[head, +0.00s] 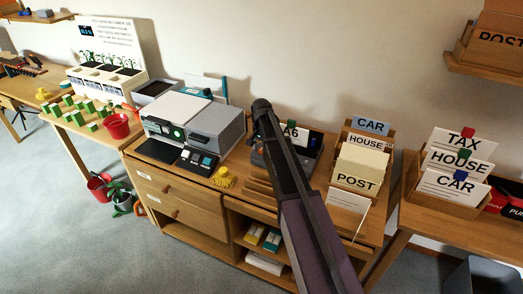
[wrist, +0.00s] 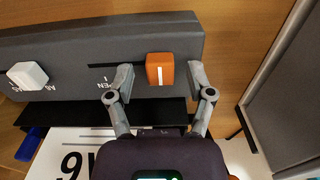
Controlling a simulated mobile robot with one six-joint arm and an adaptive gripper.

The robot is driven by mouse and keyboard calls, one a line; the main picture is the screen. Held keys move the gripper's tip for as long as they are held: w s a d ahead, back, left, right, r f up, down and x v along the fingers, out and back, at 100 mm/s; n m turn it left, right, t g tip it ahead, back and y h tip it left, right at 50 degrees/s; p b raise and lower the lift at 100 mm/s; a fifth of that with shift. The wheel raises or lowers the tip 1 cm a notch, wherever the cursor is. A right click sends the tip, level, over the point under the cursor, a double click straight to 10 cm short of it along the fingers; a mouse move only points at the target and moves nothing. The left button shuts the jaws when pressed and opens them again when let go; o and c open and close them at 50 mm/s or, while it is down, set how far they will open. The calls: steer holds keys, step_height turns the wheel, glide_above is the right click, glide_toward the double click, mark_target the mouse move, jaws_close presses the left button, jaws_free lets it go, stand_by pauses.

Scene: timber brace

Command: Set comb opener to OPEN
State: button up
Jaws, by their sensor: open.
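The comb opener is a long dark grey body (wrist: 60,60) in the wrist view. An orange knob (wrist: 160,70) with a white line stands near its right end, and a white knob (wrist: 27,76) near its left end. Upside-down lettering, partly covered, shows left of the orange knob. My gripper (wrist: 161,76) is open, one finger on each side of the orange knob, with small gaps visible; contact cannot be told. In the head view the dark opener (head: 312,142) on the desk is partly hidden by my arm.
A white sheet with large print (wrist: 70,152) lies beside the opener. A grey panel (wrist: 290,90) stands close on the right. In the head view, a grey machine (head: 215,125) and yellow object (head: 224,177) are left of my arm, and a POST card holder (head: 358,168) is right.

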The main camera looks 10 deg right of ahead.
jaws_close()
steer(key=shift+s+d, duration=0.65)
steer(key=shift+d, duration=0.25)
steer(key=shift+s+d, duration=0.65)
steer(key=shift+d, duration=0.2)
steer(key=shift+s+d, duration=0.65)
steer(key=shift+d, duration=0.25)
jaws_free()
steer(key=shift+w+a, duration=0.1)
